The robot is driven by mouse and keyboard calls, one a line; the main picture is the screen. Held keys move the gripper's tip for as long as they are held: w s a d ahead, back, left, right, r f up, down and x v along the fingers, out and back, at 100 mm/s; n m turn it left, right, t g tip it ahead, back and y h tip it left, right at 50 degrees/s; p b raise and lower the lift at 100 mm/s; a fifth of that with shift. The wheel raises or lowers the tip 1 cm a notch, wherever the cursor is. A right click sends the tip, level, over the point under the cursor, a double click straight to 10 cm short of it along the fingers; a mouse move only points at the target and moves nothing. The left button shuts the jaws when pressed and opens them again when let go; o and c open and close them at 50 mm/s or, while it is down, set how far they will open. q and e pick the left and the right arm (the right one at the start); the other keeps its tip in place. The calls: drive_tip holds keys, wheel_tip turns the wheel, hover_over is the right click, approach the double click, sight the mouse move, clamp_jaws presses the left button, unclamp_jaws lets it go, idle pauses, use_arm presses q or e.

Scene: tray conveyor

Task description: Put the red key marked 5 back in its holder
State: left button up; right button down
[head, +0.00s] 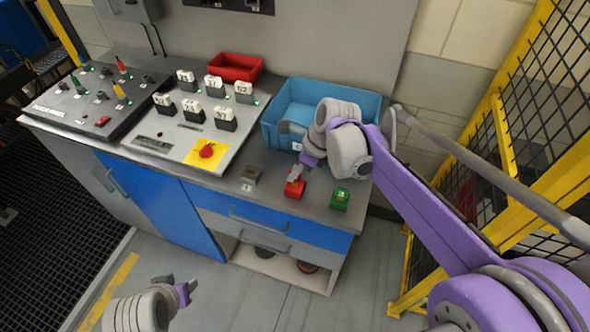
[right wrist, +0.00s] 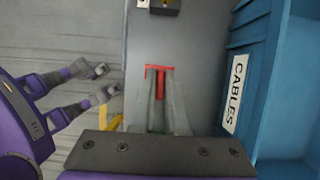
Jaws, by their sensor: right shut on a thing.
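A red block with a pale mark, which looks like the red key (head: 293,190), is at the front of the grey counter. My right gripper (head: 298,173) reaches down to it and is shut on it. Red also shows between the fingers in the right wrist view (right wrist: 160,85). I cannot read its number, nor tell whether it touches the counter. A small brownish block (head: 250,175), possibly the holder, stands to its left with a white label before it. It shows partly at the top of the wrist view (right wrist: 166,5). My left gripper (head: 181,286) is open and empty, away from the counter.
A green block (head: 340,199) stands just right of the red one. A blue bin labelled CABLES (right wrist: 238,95) is close behind my right gripper. A red tray (head: 236,67), white-labelled blocks and a yellow-backed red button (head: 206,150) are further left. A yellow mesh fence is at right.

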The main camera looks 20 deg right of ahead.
drive_tip(key=shift+f+b, duration=0.55)
drive_tip(key=shift+f, duration=0.45)
drive_tip(key=c, duration=0.8)
unclamp_jaws()
drive_tip(key=shift+c, duration=0.2)
drive_tip(key=shift+r, duration=0.1)
drive_tip(key=v, duration=1)
drive_tip(key=shift+r+p, duration=0.3)
drive_tip(key=shift+r, duration=0.05)
drive_tip(key=shift+s+d, duration=0.1)
drive_tip(key=shift+d, duration=0.05)
drive_tip(key=s+f+n+t+h, duration=0.1)
drive_tip(key=s+f+n+h, duration=0.1)
drive_tip(key=s+f+n, duration=0.5)
drive_tip(key=s+d+f+n+t+h, duration=0.1)
drive_tip(key=s+f+n, duration=0.6)
drive_tip(key=s+n, duration=0.4)
drive_tip(key=n, duration=0.6)
drive_tip(key=shift+n+t+h, duration=0.4)
